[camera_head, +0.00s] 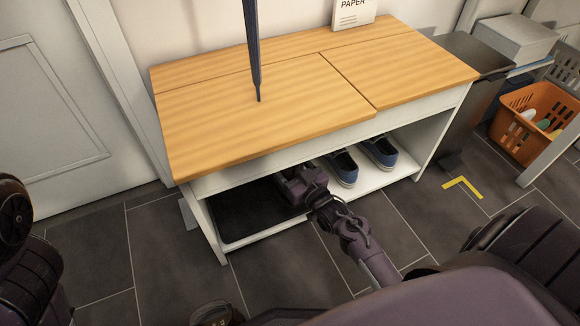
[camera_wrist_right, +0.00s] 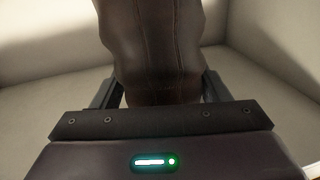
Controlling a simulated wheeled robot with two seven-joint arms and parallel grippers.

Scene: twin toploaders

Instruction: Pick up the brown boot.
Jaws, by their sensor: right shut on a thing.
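The brown boot (camera_wrist_right: 155,45) fills the upper middle of the right wrist view, upright, with a seam down its leather. My right gripper (camera_wrist_right: 160,95) has one finger on each side of the boot and is shut on it. In the head view my right gripper (camera_head: 297,186) reaches into the bench's lower shelf, left of the blue shoes. The boot is hidden there by the bench top and my gripper. My left arm shows only in part at the left edge; its gripper is not in view.
The bench (camera_head: 270,100) has a wooden top close above my gripper. A dark mat (camera_head: 245,212) and blue shoes (camera_head: 343,168) are on its lower shelf. A dark pole (camera_head: 252,45) stands on the top. An orange basket (camera_head: 520,140) is at right.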

